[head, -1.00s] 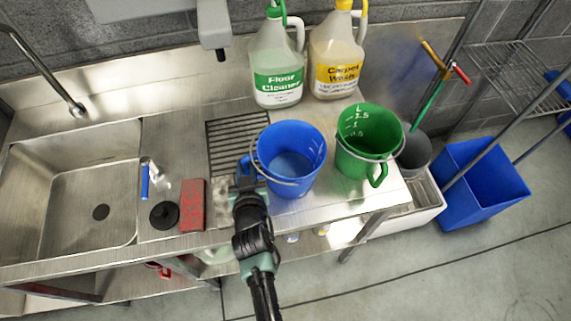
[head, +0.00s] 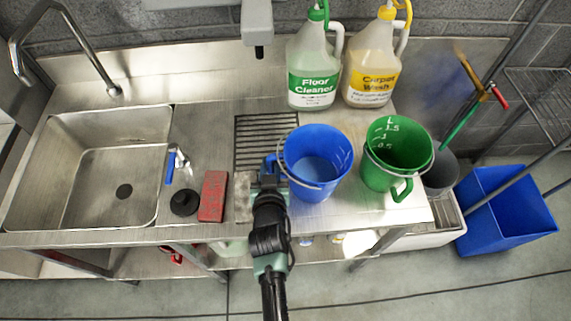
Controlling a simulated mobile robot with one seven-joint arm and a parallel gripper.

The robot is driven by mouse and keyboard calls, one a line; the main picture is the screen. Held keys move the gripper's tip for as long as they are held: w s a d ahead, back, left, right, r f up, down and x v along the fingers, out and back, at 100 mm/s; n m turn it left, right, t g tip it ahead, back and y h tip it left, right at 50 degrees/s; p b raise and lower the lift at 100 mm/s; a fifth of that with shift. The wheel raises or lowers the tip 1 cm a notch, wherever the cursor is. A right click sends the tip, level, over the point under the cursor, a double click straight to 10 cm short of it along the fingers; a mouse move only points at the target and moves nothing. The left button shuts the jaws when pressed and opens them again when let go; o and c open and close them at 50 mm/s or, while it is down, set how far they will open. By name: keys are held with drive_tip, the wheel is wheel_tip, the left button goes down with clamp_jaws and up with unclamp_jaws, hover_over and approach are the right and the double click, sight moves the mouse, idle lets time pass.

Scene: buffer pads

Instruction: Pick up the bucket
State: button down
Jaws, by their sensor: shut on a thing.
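A blue bucket (head: 316,163) with a thin wire handle is at the front middle of the steel counter, beside the drain grate. My gripper (head: 270,172) is at the bucket's left side, by its rim and handle. It is shut on the bucket there; the fingertips are mostly hidden by my wrist, so I cannot tell whether they hold the rim or the handle. A green bucket (head: 397,158) with white measuring marks stands just to the right. I cannot tell from this angle whether the blue bucket's base touches the counter.
Floor cleaner (head: 313,70) and carpet wash (head: 374,68) jugs stand behind the buckets. A sink (head: 110,165), a red brick-like block (head: 213,196) and a black plug (head: 184,202) are on the left. A blue bin (head: 503,207) stands on the floor at right.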

drive_tip(key=shift+r, duration=0.25)
drive_tip(key=shift+r, duration=4.85)
drive_tip(key=c, duration=1.4)
unclamp_jaws()
clamp_jaws()
